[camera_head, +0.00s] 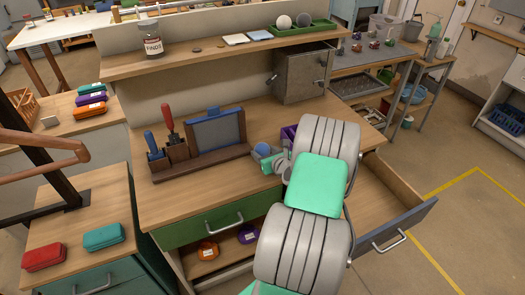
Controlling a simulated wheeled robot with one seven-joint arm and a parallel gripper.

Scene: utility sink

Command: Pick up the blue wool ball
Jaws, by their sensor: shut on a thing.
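The blue wool ball (263,149) is a small round blue thing above the wooden workbench, right of the framed panel. My gripper (266,155) is at the ball, just left of my large grey and green arm. The gripper is shut on the ball, which shows between its grey fingers. The ball's lower part is hidden by the gripper. At this size I cannot tell whether the ball touches the bench top.
A tool holder with a framed panel (216,133) stands close left of the gripper. A purple container (288,132) is just behind. A grey metal cabinet (303,72) stands at the back. An open drawer (395,228) juts out at right. The bench's front left is clear.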

